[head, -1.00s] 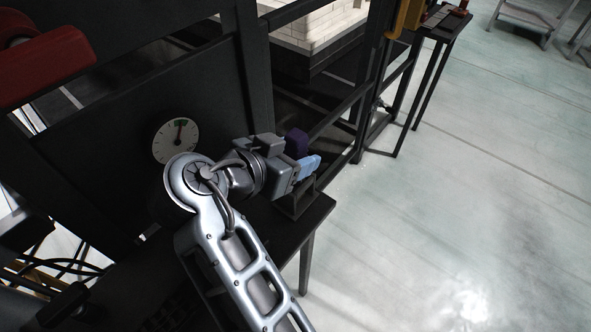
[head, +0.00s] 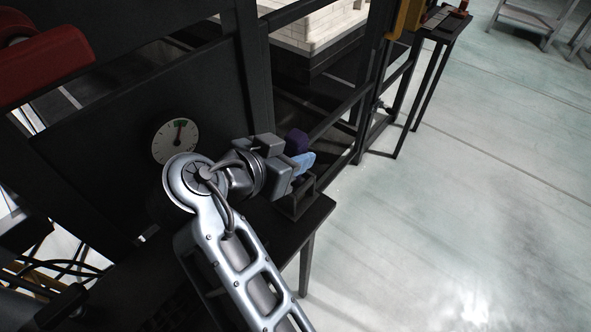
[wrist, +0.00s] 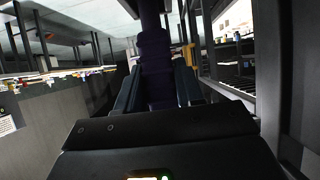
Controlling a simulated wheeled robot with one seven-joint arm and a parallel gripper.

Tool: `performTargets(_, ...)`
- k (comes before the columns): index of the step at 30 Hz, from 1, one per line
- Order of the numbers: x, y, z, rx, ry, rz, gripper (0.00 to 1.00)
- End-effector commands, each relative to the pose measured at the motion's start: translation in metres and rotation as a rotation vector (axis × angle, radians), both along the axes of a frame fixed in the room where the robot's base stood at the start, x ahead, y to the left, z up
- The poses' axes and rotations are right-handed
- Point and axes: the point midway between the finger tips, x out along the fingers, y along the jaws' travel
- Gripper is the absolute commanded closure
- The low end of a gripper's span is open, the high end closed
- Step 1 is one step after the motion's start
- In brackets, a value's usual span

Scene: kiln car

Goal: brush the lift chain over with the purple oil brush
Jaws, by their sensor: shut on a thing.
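The purple oil brush (head: 297,141) shows in the head view as a small purple block at the end of my arm. In the wrist view its dark purple body (wrist: 156,68) stands between the two fingers and runs up to the top edge. My gripper (head: 301,157) is shut on the brush, with a light blue fingertip on its near side. The brush's bristle end cannot be made out. I cannot pick out the lift chain in either view.
A small dark open holder (head: 297,202) stands on a dark bench (head: 318,213) just below my gripper. A dial gauge (head: 175,141) is on the dark panel to the left. Dark frame posts and rails stand behind. Pale floor (head: 450,220) lies clear at right.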

Motion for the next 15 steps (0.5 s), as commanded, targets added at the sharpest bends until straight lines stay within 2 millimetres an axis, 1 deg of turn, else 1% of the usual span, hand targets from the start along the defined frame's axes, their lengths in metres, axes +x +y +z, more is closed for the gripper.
performTargets(1, 0.0, 0.0, 0.0, 0.0, 0.0, 0.0, 0.89)
performTargets(4, 0.0, 0.0002, 0.0, 0.0, 0.0, 0.0, 0.99)
performTargets(5, 0.0, 0.0002, 0.0, 0.0, 0.0, 0.0, 1.0)
performTargets(15, 0.0, 0.0001, 0.0017, 0.001, -0.001, 0.0, 1.0)
